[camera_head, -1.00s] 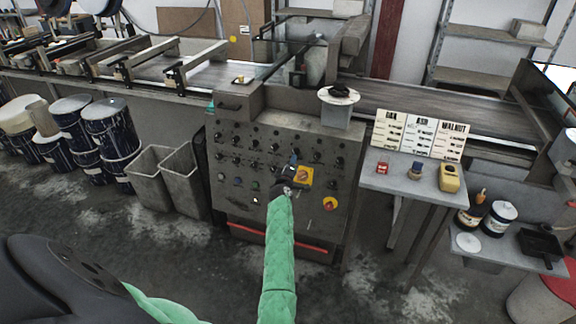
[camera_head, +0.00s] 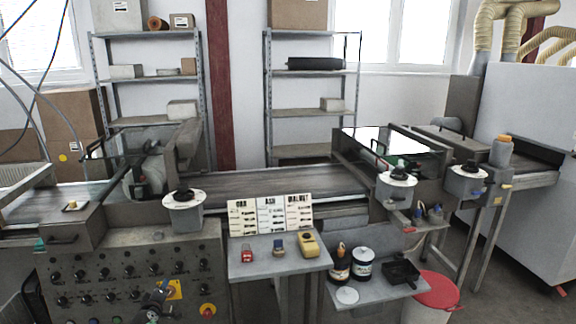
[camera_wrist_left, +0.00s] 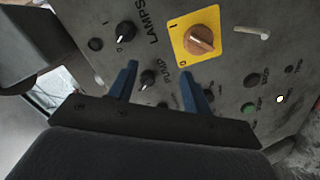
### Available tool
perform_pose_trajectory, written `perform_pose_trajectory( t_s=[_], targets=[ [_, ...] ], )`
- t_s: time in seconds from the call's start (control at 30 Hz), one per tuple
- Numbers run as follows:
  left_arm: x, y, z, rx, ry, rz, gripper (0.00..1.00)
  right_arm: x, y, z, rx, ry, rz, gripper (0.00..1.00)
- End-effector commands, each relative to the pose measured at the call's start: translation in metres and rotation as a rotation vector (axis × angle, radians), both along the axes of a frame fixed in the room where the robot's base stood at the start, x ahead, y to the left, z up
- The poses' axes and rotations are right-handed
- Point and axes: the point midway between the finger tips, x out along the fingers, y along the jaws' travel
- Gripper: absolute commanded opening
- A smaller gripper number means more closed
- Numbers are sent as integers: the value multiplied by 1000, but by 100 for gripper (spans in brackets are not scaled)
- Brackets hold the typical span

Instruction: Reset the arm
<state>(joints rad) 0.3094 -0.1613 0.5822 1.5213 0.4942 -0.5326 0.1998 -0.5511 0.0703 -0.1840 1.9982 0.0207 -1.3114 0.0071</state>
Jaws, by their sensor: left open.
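My left gripper (camera_head: 157,297) is low in the head view, in front of the grey control panel (camera_head: 120,262). In the left wrist view its two blue fingers (camera_wrist_left: 157,80) are apart, with nothing held between them. A small black knob (camera_wrist_left: 148,78) marked PUMP shows between the fingers; I cannot tell whether they touch it. Another black knob (camera_wrist_left: 125,33) sits beside the LAMPS label. A yellow plate with an orange-brown rotary switch (camera_wrist_left: 200,40) is just beyond the right finger. My right gripper is not in view.
A small table (camera_head: 255,269) with three coloured items and label cards stands right of the panel. A lower shelf (camera_head: 377,291) holds cans and a black tray. The conveyor (camera_head: 270,182) runs behind. A red-lidded bin (camera_head: 437,288) stands at the right.

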Motion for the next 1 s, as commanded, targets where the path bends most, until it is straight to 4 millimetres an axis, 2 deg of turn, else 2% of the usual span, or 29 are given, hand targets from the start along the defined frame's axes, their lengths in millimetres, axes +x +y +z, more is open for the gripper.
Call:
perform_pose_trajectory(
  t_s=[0.27, 0.37, 0.47, 0.67, 0.77, 1.0],
  targets=[
    [3, -59, 35, 197, 178, -245, 49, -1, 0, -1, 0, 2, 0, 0],
    [-4, -83, 41, 278, 247, -328, 49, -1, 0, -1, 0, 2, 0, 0],
    [-21, -108, 37, 365, 331, -414, 49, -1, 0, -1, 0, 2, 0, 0],
    [-73, -154, 8, 515, 500, -564, 49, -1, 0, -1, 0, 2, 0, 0],
    [-107, -177, -13, 579, 582, -632, 49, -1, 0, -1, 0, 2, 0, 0],
    [-204, -230, -72, 697, 748, -782, 49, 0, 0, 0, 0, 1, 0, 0]
  ],
)
